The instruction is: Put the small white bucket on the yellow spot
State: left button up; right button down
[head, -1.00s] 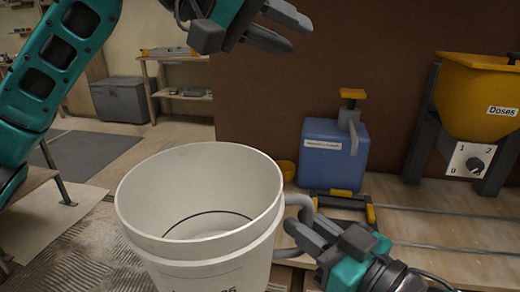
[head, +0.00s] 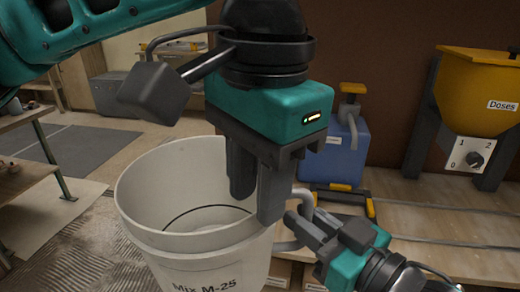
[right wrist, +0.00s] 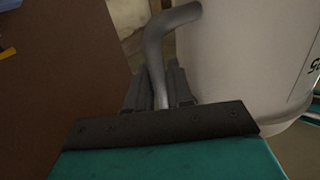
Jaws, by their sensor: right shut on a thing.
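The white bucket (head: 165,235), marked "Mix M-25", is large in the head view, with its open top towards me. Its grey side handle (head: 302,200) is on the right. My right gripper (head: 308,226) is shut on this handle; the right wrist view shows the handle (right wrist: 158,55) between the fingers, beside the bucket's wall (right wrist: 245,50). My left gripper (head: 258,195) points down over the right part of the bucket's rim, its fingers apart. One finger appears inside the opening and the other in front of the rim; contact is unclear. I see no yellow spot.
A wooden bench (head: 450,205) with rails runs along the right. On it stand a blue canister (head: 350,150) with a yellow top and a yellow hopper (head: 480,95) marked "Doses". A grey mat (head: 75,150) lies on the floor at the left.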

aim_at(255, 254)
pick_arm(q)
jog(key=f, duration=0.7)
jog(key=shift+w+a+f, duration=0.15)
jog(key=shift+w+f, duration=0.1)
jog(key=shift+f, duration=0.15)
grip_shut()
pick_arm(e)
jog(key=c, duration=0.9)
grip_release()
